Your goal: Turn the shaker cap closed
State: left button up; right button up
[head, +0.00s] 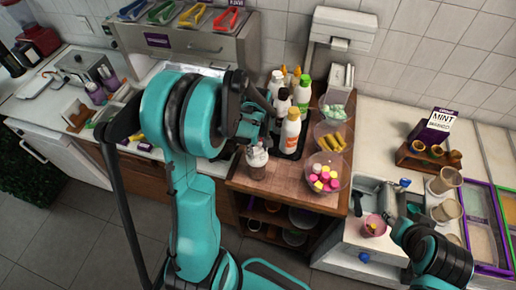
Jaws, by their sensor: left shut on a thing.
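The shaker (257,168), a small clear jar with brown contents and a pale cap (257,153), stands upright on the wooden counter near its front left edge. My left gripper (258,141) reaches down over it from above and is shut on the cap. The fingertips are small and partly hidden by the gripper's own dark links, so the cap's exact seating is unclear. My right arm comes in at the lower right; its gripper (399,228) is beside a small pink cup, and its fingers cannot be made out.
Several bottles (290,132) stand in a dark tray close behind the shaker. A clear bowl of pink and yellow sweets (326,174) is to the right, with a bowl of yellow pieces (331,138) behind it. The pink cup (373,226) is at the right counter's front.

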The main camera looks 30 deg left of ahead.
aim_at(258, 151)
dwell(0.5)
pick_arm(q)
jog(key=o, duration=1.2)
jog(key=shift+r, duration=0.15)
notch_tip(258, 151, up, 12)
